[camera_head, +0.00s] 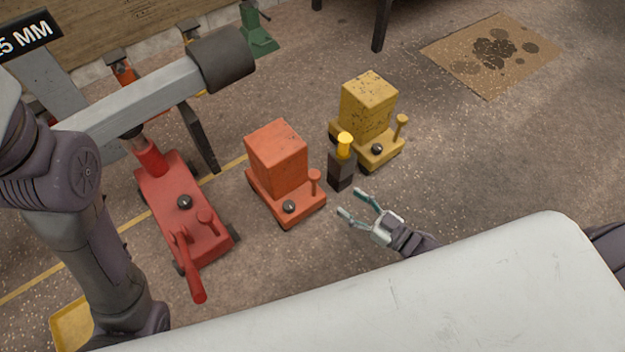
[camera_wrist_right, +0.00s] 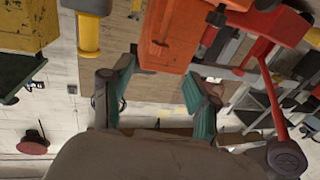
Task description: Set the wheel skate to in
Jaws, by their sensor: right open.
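I cannot tell for sure which wheeled unit is the wheel skate. An orange block-topped unit (camera_head: 278,160) with a black knob and a short peg stands on the floor in the head view. A similar yellow unit (camera_head: 368,105) stands to its upper right. A dark post with a yellow cap (camera_head: 343,145) is between them. My right gripper (camera_head: 352,202) is open and empty, to the right of the orange unit and below the post. In the right wrist view an orange body (camera_wrist_right: 172,32) lies beyond the open fingers (camera_wrist_right: 160,72). My left gripper is out of view.
A red trolley jack (camera_head: 180,215) with a handle stands left of the orange unit. A grey beam (camera_head: 140,95) with a dark cylindrical end crosses the upper left. A large pale surface (camera_head: 420,300) fills the bottom. Floor on the right is clear, with a stained board (camera_head: 495,55).

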